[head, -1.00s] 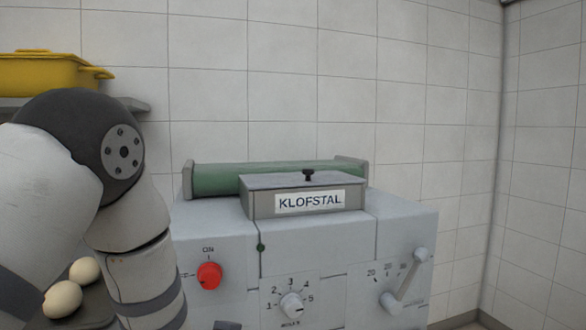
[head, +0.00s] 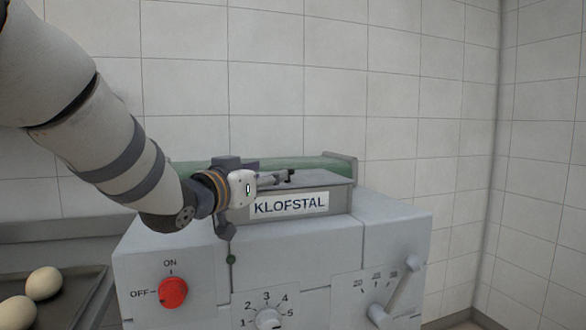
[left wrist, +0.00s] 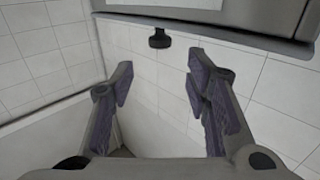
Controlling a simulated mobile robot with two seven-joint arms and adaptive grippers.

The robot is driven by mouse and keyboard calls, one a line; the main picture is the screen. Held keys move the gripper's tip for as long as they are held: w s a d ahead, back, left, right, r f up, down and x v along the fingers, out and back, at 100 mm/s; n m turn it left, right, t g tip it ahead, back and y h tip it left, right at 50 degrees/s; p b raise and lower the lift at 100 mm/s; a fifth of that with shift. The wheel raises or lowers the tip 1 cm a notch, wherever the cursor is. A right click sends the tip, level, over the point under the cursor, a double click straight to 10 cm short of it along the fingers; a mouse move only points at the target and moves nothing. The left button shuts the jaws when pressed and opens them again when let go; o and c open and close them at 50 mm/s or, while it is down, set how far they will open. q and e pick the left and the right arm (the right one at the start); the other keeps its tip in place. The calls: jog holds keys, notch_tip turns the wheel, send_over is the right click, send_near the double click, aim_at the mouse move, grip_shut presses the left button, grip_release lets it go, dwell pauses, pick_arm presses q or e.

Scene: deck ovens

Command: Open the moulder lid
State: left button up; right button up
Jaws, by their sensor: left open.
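The moulder's grey lid (head: 335,181), with the KLOFSTAL label, is shut on top of the machine in the head view. Contact with the knob is not visible. My right gripper is not in view.
The moulder's front (head: 205,265) carries a red ON/OFF knob (head: 173,292), a numbered dial (head: 267,318) and a lever (head: 395,295). A green roller or belt (head: 325,165) lies behind the lid. Dough balls (head: 44,283) sit on a tray at left. A tiled wall stands behind.

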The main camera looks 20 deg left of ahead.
pick_arm(q)
jog(key=w, duration=0.3)
jog(key=w+d, duration=0.1)
jog(key=w, duration=0.5)
jog(key=shift+d+f, duration=0.25)
jog(key=shift+d, duration=0.15)
jog(key=shift+w+r, duration=0.2)
jog(key=shift+w, duration=0.1)
grip_shut()
